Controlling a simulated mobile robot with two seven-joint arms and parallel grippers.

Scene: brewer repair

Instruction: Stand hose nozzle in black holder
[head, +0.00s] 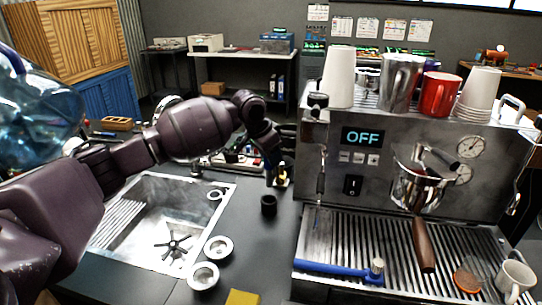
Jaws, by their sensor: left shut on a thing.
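My left gripper (277,179) reaches in over the counter from the left, pointing down behind the black holder. It is shut on a small dark piece with a brass-coloured end, which seems to be the hose nozzle (283,182); the fingers hide most of it. The black holder (268,206) is a short round cup standing upright on the dark counter between the sink and the espresso machine. The nozzle shows just above and slightly right of the holder in the head view, apart from it. My right gripper is out of view.
The espresso machine (375,151) stands close on the right, with a blue-handled tool (335,270) on its drip tray. The sink (150,212) lies left. The counter around the holder is clear.

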